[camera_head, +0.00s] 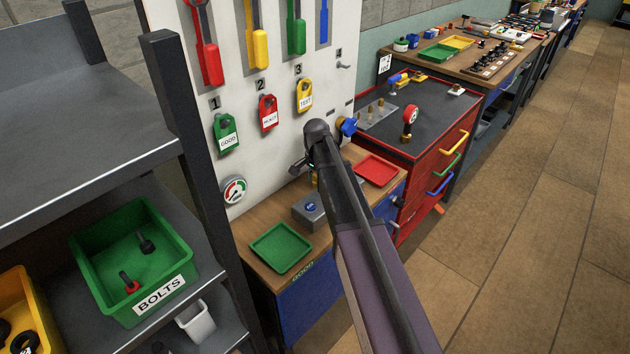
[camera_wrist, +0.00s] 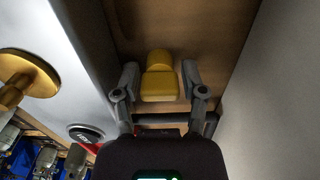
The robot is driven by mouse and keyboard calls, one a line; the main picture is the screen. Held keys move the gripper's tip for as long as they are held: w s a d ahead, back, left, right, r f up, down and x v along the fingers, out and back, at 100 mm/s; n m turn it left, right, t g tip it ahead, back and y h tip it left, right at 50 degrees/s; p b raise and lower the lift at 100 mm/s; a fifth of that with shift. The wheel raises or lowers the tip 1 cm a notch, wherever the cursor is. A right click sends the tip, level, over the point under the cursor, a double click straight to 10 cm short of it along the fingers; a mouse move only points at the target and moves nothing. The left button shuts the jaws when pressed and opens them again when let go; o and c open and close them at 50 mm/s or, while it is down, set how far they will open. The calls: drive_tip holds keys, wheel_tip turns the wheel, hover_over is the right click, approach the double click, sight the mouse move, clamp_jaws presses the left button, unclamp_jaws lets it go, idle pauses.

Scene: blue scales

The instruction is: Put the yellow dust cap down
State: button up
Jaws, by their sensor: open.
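The yellow dust cap (camera_wrist: 160,82) shows in the wrist view, with a rounded top and a wider block-like lower part. It lies between the two fingers of my gripper (camera_wrist: 160,74), which is open. One grey finger is on each side of it, with narrow gaps. Brown wood shows behind the cap; I cannot tell whether the cap touches it. In the head view my gripper (camera_head: 304,165) is mostly hidden by my arm, above the wooden bench (camera_head: 262,217) close to the white board. A small yellow patch beside the arm may be the cap.
A green tray (camera_head: 281,248), a grey box (camera_head: 309,211) with a blue top piece and a red tray (camera_head: 377,170) stand on the bench. The white board (camera_head: 283,135) with tagged padlocks and a gauge (camera_head: 233,191) rises behind. A dark shelf post (camera_head: 185,140) stands left.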

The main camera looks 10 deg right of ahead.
sight(316, 176)
drive_tip(key=shift+r, duration=0.1)
wheel_tip(316, 176, up, 8)
drive_tip(key=p, duration=0.7)
drive_tip(key=shift+f+p, duration=0.2)
drive_tip(key=shift+p, duration=0.2)
idle(0.4)
drive_tip(key=s+d+n, duration=0.1)
drive_tip(key=s+n, duration=0.9)
drive_tip(key=s, duration=1.3)
drive_tip(key=shift+n, duration=0.4)
drive_tip(key=shift+s, duration=0.1)
